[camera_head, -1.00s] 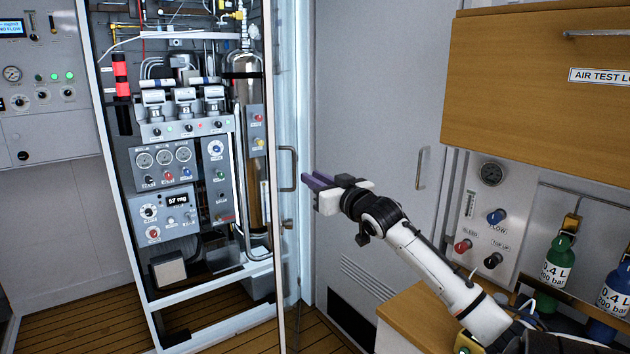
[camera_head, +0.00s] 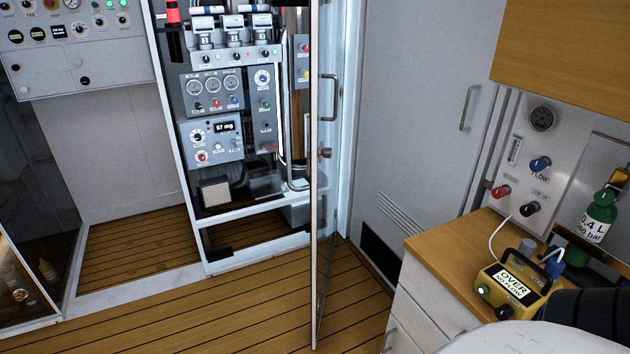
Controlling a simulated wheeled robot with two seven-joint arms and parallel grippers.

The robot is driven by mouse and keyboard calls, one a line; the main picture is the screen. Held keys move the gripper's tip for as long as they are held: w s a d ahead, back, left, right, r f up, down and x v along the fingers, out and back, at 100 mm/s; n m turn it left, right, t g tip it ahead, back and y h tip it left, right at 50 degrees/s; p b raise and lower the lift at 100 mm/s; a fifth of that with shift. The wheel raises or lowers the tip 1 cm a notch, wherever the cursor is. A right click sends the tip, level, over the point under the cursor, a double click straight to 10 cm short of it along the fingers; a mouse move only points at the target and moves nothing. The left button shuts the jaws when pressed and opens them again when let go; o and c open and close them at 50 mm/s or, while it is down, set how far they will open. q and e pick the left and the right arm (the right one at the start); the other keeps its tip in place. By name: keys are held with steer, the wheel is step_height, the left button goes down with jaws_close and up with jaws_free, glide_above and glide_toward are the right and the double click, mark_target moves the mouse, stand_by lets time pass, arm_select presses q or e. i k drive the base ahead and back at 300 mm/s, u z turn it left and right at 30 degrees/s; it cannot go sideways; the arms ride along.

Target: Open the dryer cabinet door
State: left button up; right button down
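The dryer cabinet (camera_head: 225,266) stands left of centre with its front open, and its gauges and display show inside. Its door (camera_head: 317,220) stands open, seen nearly edge-on, with its lower end reaching out over the floor toward me. The door's handle (camera_head: 336,98) and a round knob or latch (camera_head: 325,152) show on the right face. Neither of my grippers is in view. A white and dark part at the bottom right corner looks like my own arm, apart from the door in the picture.
Wooden floor (camera_head: 250,315) lies clear in front of the cabinet. A closed grey door (camera_head: 410,120) is behind it. At right, a wooden-topped counter (camera_head: 455,240) holds a yellow meter (camera_head: 512,285). A glass-fronted cabinet (camera_head: 35,220) stands at far left.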

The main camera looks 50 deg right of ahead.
mark_target(328, 18)
steer(key=k, duration=1.1)
steer(key=z, duration=0.85)
steer(key=i, duration=1.35)
steer(key=u, duration=0.6)
